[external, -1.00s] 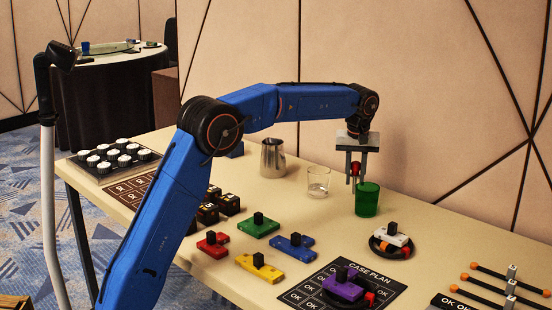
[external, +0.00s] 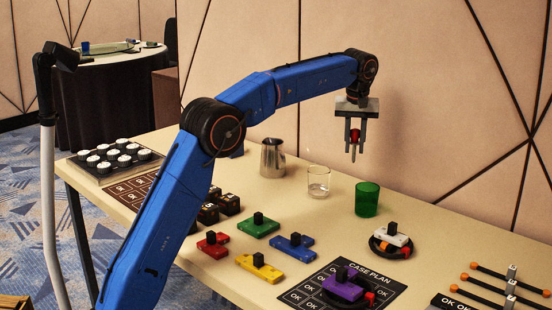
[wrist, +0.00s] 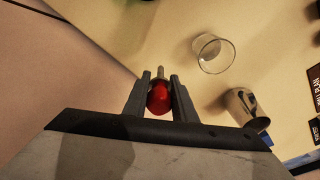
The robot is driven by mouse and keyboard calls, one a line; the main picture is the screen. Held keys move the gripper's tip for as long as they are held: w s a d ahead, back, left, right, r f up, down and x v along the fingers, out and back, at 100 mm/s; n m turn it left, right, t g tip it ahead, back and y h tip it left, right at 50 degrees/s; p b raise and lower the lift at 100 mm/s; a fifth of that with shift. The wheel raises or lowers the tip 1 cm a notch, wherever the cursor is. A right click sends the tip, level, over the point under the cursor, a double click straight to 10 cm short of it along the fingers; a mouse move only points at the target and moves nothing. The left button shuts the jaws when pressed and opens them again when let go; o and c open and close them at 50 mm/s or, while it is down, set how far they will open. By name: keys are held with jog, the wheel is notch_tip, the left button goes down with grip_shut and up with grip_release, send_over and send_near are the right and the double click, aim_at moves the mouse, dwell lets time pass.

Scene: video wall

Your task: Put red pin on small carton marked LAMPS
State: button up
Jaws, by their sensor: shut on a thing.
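My gripper (external: 354,152) is shut on the red pin (external: 355,136) and holds it high above the back of the table, against the wall panels. In the wrist view the red pin (wrist: 158,98) sits between the two fingers, its rounded red end towards the palm and a thin pale tip pointing away. Several small dark boxes (external: 208,213) stand near the table's middle left, partly beside my arm. Their marks are too small to read, so I cannot tell whether one is the carton marked LAMPS.
Coloured blocks with black knobs, such as the yellow block (external: 260,268), lie in front. A CASE PLAN mat (external: 390,287) lies at front right.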

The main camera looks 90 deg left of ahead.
jog(key=s+a+r+n, duration=0.1)
jog(key=s+a+r, duration=0.1)
jog(key=s+a, duration=1.15)
jog(key=s+a+r, duration=0.3)
jog(key=s+a, duration=1)
jog(key=a, duration=0.2)
jog(key=s+a, duration=0.3)
jog(key=s, duration=0.4)
jog(key=s+a, duration=0.3)
jog(key=s, duration=0.4)
jog(key=shift+n, duration=0.4)
jog(key=shift+w+d+f, duration=0.1)
jog(key=shift+f, duration=2.3)
jog(key=shift+d+f, duration=0.1)
jog(key=shift+f, duration=2.25)
jog(key=shift+f, duration=0.15)
jog(key=o, duration=1.1)
